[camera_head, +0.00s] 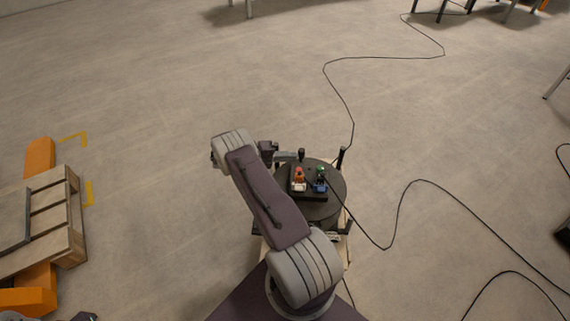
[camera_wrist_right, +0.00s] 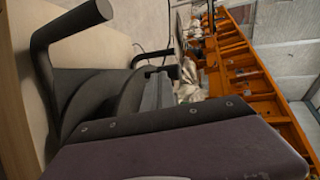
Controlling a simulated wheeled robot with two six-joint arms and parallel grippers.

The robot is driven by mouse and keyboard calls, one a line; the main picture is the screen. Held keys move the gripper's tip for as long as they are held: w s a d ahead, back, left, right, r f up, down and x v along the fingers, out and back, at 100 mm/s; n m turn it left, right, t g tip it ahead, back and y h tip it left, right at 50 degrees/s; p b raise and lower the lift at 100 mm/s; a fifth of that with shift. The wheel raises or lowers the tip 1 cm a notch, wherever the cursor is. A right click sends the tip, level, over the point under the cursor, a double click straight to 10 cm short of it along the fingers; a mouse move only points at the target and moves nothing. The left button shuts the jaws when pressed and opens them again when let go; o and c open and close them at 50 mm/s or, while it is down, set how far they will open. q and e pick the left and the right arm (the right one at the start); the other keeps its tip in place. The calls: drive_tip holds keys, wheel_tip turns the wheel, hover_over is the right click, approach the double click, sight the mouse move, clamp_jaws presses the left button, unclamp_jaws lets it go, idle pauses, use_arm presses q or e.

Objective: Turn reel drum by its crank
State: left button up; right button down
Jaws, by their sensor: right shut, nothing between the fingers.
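The reel drum (camera_head: 334,181) is a dark round disc seen from above, low in front of my base. My right arm covers its left side. A short dark upright knob (camera_head: 302,153) at its far edge looks like the crank's grip. My right gripper (camera_head: 289,156) is shut and empty, just left of this knob. I cannot tell whether they touch. In the right wrist view, a bent black bar (camera_wrist_right: 66,28) and dark curved reel parts fill the left side. The right gripper (camera_wrist_right: 157,88) shows only partly there.
A block with red-orange and blue-green fittings (camera_head: 299,180) sits on the drum. A dark post (camera_head: 341,157) rises at its right. Black cable (camera_head: 398,215) runs over the floor. A wooden pallet (camera_head: 68,222) with orange parts stands left. Floor beyond the reel is mostly clear.

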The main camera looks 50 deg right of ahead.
sight(302, 153)
drive_tip(key=shift+s+d, duration=0.35)
drive_tip(key=shift+d, duration=0.3)
drive_tip(key=shift+s+d, duration=0.3)
drive_tip(key=shift+d, duration=0.3)
drive_tip(key=shift+s+d+b, duration=0.15)
drive_tip(key=shift+d+b, duration=0.15)
drive_tip(key=shift+d, duration=0.05)
drive_tip(key=shift+s+d+f+m+g+y+b, duration=0.1)
drive_tip(key=shift+s+d+m+g+y+b, duration=0.3)
drive_tip(key=shift+d+m+g+y, duration=0.25)
drive_tip(key=shift+s+d+g, duration=0.25)
drive_tip(key=shift+s+d, duration=0.2)
drive_tip(key=shift+s, duration=0.15)
drive_tip(key=shift+m, duration=0.25)
